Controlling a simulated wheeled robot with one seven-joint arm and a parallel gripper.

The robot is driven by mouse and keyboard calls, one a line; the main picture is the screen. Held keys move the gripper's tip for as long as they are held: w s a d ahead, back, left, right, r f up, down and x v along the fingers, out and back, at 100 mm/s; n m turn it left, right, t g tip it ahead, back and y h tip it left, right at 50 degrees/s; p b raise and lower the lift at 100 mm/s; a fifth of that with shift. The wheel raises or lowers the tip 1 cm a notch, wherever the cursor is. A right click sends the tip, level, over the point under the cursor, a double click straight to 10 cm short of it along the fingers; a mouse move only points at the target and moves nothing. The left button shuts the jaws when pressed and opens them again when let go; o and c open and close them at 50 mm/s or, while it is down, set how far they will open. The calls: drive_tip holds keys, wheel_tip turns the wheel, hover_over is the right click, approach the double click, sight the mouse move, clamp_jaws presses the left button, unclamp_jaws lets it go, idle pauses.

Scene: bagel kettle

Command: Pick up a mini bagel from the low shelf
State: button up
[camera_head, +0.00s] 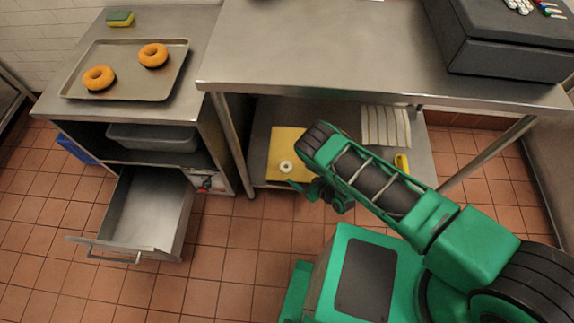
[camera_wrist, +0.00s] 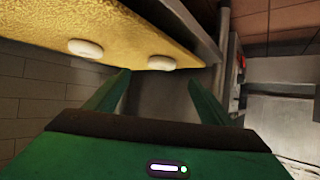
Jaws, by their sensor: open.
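A pale mini bagel (camera_head: 286,166) lies on a yellow board (camera_head: 284,141) on the low shelf (camera_head: 258,140) under the counter. In the wrist view two pale mini bagels show on the board, one toward the left (camera_wrist: 85,47) and one near the middle (camera_wrist: 161,63). The second is not visible in the head view, where my arm covers part of the board. My gripper (camera_wrist: 160,78) is open and empty; the middle bagel appears ahead, between the fingertips, apart from them. In the head view my gripper (camera_head: 303,189) is at the shelf's front edge, partly hidden by my arm.
A striped cloth (camera_head: 386,126) and a yellow object (camera_head: 402,163) lie farther right on the shelf. The steel counter (camera_head: 320,50) overhangs it, and a table leg (camera_head: 232,145) stands left. An open drawer (camera_head: 143,212) juts out at left. A tray (camera_head: 125,75) holds two larger bagels.

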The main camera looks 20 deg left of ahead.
sight(285, 165)
drive_tip(key=x, duration=0.9)
drive_tip(key=shift+a+r, duration=0.2)
drive_tip(key=shift+a, duration=0.05)
drive_tip(key=c, duration=1.1)
